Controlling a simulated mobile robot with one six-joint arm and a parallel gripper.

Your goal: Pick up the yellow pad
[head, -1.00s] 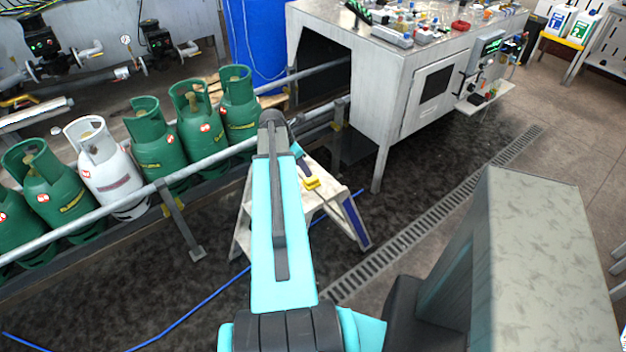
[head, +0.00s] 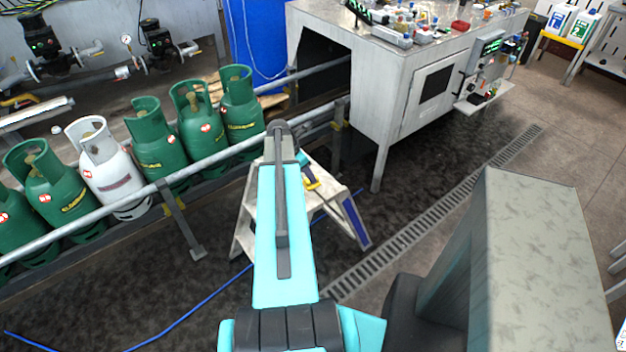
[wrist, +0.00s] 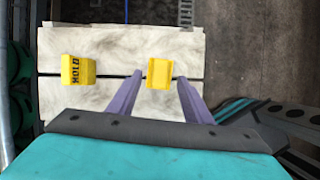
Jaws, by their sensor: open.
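The yellow pad (wrist: 159,73) is a small plain block lying on the pale top of a step stool (wrist: 110,97). In the wrist view it sits between the two purple fingers of my gripper (wrist: 160,78), with a gap on each side. The gripper is open and holds nothing. A second yellow block (wrist: 77,70) with dark lettering like "HOLD" lies to the left on the same top, outside the fingers. In the head view my arm hides most of the stool top; a bit of yellow (head: 311,184) shows beside the gripper, and I cannot tell which block it is.
The step stool (head: 243,225) stands on dark floor beside a rail (head: 225,152) with green gas cylinders (head: 158,140) and one white cylinder (head: 107,170). A metal cabinet (head: 395,110) stands behind. A blue hose (head: 190,318) lies on the floor.

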